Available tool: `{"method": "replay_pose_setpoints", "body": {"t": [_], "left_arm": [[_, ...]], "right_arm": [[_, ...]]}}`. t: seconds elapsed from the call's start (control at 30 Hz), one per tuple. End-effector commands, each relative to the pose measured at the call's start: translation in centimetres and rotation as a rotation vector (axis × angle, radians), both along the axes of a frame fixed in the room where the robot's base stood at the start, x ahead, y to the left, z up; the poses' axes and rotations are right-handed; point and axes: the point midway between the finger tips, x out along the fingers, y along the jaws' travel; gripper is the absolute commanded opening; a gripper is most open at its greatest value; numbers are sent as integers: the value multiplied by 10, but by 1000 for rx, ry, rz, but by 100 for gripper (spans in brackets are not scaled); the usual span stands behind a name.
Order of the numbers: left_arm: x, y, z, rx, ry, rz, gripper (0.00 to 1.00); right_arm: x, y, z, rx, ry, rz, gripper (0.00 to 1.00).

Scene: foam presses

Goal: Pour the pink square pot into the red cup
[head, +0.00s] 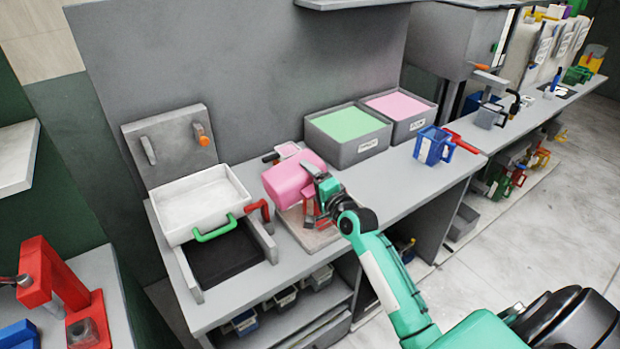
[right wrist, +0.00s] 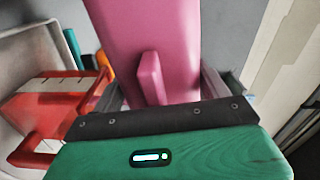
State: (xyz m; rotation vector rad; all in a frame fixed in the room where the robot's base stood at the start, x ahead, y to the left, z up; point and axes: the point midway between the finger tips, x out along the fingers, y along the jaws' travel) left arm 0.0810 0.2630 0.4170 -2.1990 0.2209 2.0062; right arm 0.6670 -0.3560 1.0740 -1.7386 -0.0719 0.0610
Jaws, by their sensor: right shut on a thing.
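The pink square pot (head: 288,181) is held in the air above the counter, tilted. My right gripper (head: 318,186) is shut on its handle. In the right wrist view the pot (right wrist: 150,30) fills the upper middle, with its pink handle (right wrist: 151,78) between the fingers. The red cup (right wrist: 48,98) shows at the left of the right wrist view, with pale marks on it and a handle. In the head view only bits of red (head: 309,210) show below the pot, mostly hidden by my gripper. The inside of the pot and any flow are hidden. My left gripper is out of view.
A press with a white tray (head: 190,205), green handle and red handle (head: 258,209) stands left. Grey bins of green (head: 348,122) and pink (head: 398,103) material stand behind. A blue cup (head: 431,147) is on the right; counter between is clear.

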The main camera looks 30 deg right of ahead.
Motion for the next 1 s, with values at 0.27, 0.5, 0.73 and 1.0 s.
{"method": "replay_pose_setpoints", "body": {"t": [0.27,0.5,0.73,1.0], "left_arm": [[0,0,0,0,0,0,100],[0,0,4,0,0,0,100],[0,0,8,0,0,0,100],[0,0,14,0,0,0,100]], "right_arm": [[0,-2,-6,64,5,-1,51],[0,-5,-8,152,11,-2,51],[1,-9,-12,264,21,-1,51],[1,-12,-8,329,25,-1,51]]}}
